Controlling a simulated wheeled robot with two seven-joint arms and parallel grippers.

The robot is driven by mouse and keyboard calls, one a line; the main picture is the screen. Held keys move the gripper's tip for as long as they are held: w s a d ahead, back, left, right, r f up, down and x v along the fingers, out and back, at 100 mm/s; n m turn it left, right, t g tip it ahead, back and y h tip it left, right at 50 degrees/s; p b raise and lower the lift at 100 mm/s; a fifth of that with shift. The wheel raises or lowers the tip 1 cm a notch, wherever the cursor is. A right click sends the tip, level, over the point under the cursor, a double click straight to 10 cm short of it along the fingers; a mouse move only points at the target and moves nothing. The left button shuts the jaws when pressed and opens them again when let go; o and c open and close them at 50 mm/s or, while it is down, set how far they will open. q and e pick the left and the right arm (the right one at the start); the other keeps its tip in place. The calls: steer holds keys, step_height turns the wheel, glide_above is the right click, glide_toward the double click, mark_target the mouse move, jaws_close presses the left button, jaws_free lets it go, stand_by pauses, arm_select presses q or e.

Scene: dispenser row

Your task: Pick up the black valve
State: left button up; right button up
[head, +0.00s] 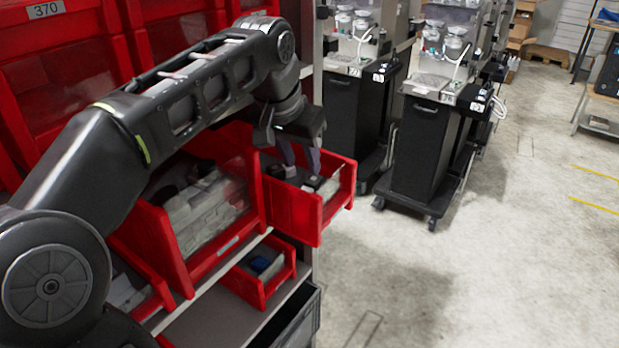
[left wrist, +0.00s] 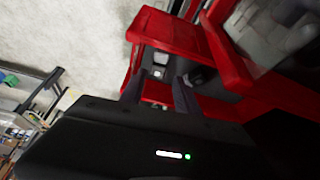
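Small black parts with light patches, which look like the black valve, lie in an open red bin (head: 296,210) at the right end of the shelf. One black valve (head: 315,183) is near the bin's front right, and another dark piece (head: 275,171) is further left. My left gripper (head: 300,159) points down over this bin, its two fingers apart with nothing seen between them. In the left wrist view, the fingers (left wrist: 160,88) reach toward the bin, with a black piece (left wrist: 198,75) beside one fingertip. I cannot tell whether they touch. My right gripper is not in view.
A larger red bin (head: 222,252) with pale packages stands left of the open bin, under my left arm. A small red bin (head: 262,292) with a blue item is on the shelf below. Black wheeled dispenser carts (head: 424,150) stand behind right.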

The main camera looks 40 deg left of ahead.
mark_target(309, 184)
arm_select(q)
steer(key=shift+x, duration=1.2)
steer(key=shift+f, duration=0.1)
steer(key=shift+p+x, duration=0.75)
steer(key=shift+x, duration=1.85)
jaws_close()
